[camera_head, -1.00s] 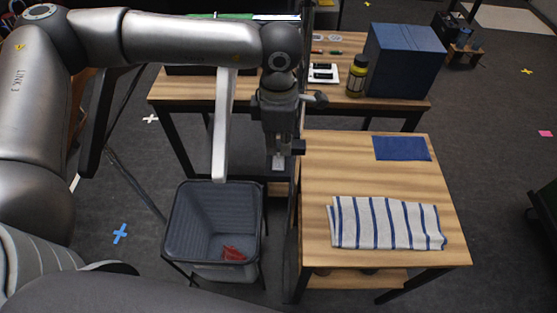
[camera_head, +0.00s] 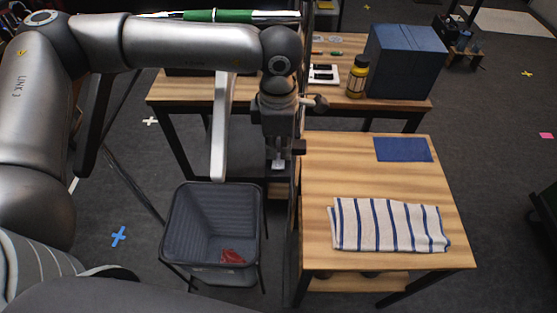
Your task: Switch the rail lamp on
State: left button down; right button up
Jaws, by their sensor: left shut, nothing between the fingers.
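I cannot single out the rail lamp for sure. A long green and silver bar (camera_head: 218,15) runs level at the top, partly hidden behind my left arm, and I cannot tell whether it is lit. A white plate with dark parts (camera_head: 323,74) lies on the back table, right of a dark upright post. My left gripper (camera_head: 278,164) is shut and empty. It points down in front of the back table, left of the front table, and appears clear of the plate. My right gripper is out of view.
A dark bin (camera_head: 182,232) with a red item (camera_head: 233,256) stands below the left gripper. The front table (camera_head: 318,165) bears a striped cloth (camera_head: 385,226) and a blue mat (camera_head: 403,149). A yellow bottle (camera_head: 357,78) and a blue box (camera_head: 405,60) stand on the back table (camera_head: 180,88).

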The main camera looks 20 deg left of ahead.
aim_at(278, 156)
pick_arm(q)
jog(key=shift+r+p, duration=1.3)
jog(key=shift+r, duration=2.2)
